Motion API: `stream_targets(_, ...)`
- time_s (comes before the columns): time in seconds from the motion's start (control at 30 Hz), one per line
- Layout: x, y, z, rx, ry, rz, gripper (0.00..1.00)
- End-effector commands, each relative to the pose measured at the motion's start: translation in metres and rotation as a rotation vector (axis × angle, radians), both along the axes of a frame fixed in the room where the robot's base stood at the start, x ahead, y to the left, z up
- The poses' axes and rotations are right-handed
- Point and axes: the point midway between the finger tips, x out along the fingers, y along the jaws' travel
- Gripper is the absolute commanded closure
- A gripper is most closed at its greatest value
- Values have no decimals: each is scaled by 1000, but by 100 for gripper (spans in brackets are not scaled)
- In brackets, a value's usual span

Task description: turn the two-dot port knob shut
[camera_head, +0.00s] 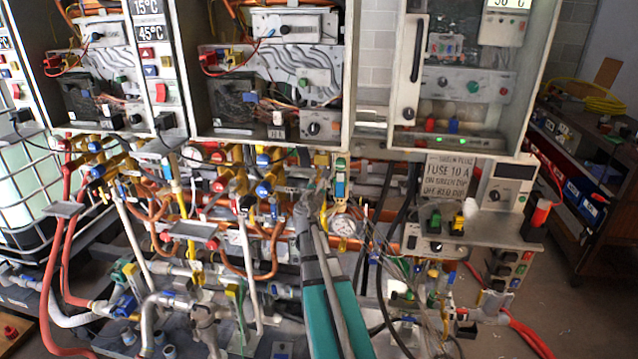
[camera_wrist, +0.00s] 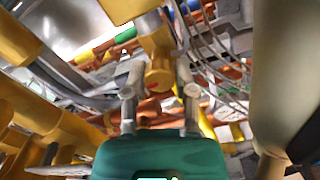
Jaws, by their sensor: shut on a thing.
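My gripper (camera_head: 316,192) reaches up from below to the pipework under the middle heater cabinet. In the wrist view its two grey fingers (camera_wrist: 160,100) stand on either side of a yellow knob-like part (camera_wrist: 158,77) and are shut on it. This part hangs from a yellow fitting above and shows a small red mark at its lower edge. No dots can be made out on it, so I cannot tell from markings whether it is the two-dot port knob. In the head view the fingers and pipes hide it.
Yellow pipes (camera_wrist: 62,125) crowd the left of the wrist view, and a thick beige pipe (camera_wrist: 275,75) stands close on the right. A round gauge (camera_head: 343,226) and loose thin wires (camera_head: 410,275) are right of my gripper. The middle cabinet (camera_head: 270,137) is above.

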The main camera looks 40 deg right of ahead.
Motion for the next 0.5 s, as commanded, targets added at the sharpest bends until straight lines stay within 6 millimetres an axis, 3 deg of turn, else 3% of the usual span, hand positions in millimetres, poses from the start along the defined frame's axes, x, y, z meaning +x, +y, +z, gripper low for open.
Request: stream_targets(0.5,1,1,0,311,-363,1,100)
